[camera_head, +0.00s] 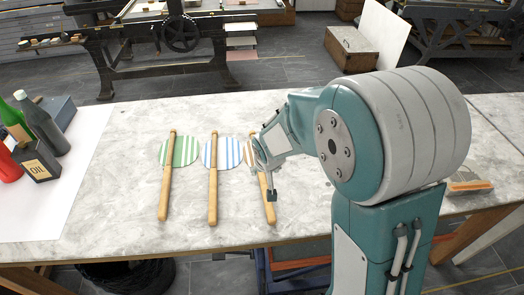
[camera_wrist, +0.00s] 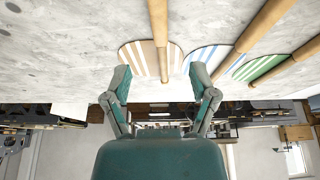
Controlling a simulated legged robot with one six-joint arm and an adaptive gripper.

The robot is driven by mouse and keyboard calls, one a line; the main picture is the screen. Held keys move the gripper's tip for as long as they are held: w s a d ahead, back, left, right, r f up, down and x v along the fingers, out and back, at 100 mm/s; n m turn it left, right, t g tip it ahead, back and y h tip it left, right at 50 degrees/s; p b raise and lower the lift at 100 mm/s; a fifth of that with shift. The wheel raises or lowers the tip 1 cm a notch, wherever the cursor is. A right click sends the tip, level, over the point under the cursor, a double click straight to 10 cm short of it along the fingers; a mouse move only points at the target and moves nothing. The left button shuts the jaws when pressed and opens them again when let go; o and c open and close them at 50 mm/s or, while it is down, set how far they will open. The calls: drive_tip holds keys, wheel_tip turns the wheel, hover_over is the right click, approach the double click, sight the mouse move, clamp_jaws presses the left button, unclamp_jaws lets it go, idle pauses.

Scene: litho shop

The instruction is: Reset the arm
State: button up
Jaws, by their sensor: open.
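My gripper (camera_head: 264,176) is above the marble table, close to the tan-striped paddle at the right of the row in the head view. In the wrist view my gripper (camera_wrist: 164,88) is open, with its two fingers spread apart and nothing between them. The tan-striped paddle (camera_wrist: 148,54) shows beyond the fingertips there, and its handle (camera_head: 269,208) shows below my gripper in the head view. My arm hides part of its striped disc in the head view.
A green-striped paddle (camera_head: 180,151) and a blue-striped paddle (camera_head: 222,152) lie to the left on the marble table (camera_head: 120,200). Bottles, including a green one (camera_head: 14,121), and a dark oil can (camera_head: 38,160) stand at the far left. A press (camera_head: 180,33) stands behind.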

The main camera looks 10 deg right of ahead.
drive_tip(key=shift+r, duration=0.1)
drive_tip(key=s+d+r, duration=0.4)
drive_tip(key=s+r, duration=0.5)
drive_tip(key=s, duration=0.2)
drive_tip(key=s+d+r+t, duration=0.1)
drive_tip(key=s+d+r, duration=0.2)
drive_tip(key=s+r, duration=0.7)
drive_tip(key=shift+s+d, duration=0.35)
drive_tip(key=shift+s, duration=0.7)
